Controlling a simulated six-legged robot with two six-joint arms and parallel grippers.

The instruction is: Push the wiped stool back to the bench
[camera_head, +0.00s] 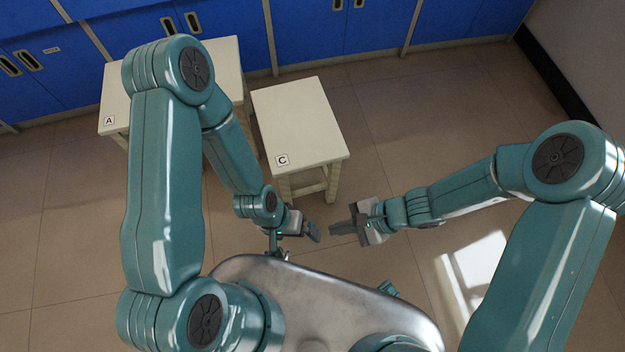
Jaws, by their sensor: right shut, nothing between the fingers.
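A cream stool marked C (300,125) stands upright on the floor in front of me, its far edge a short way from the blue bench front (300,35). Another cream seat, marked A (113,95), stands to its left, largely hidden behind my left arm. No mark shows which stool is wiped. My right gripper (343,228) is shut and empty, just nearer to me than stool C's front legs and apart from them. My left gripper (312,232) is beside it, below the stool's near edge in the picture; its finger opening is unclear. Neither gripper visibly touches a stool.
The tiled floor (430,120) is clear to the right of stool C. A grey wall (580,60) with a dark base strip (552,82) bounds the right side. A bright light patch (478,270) lies on the floor at lower right.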

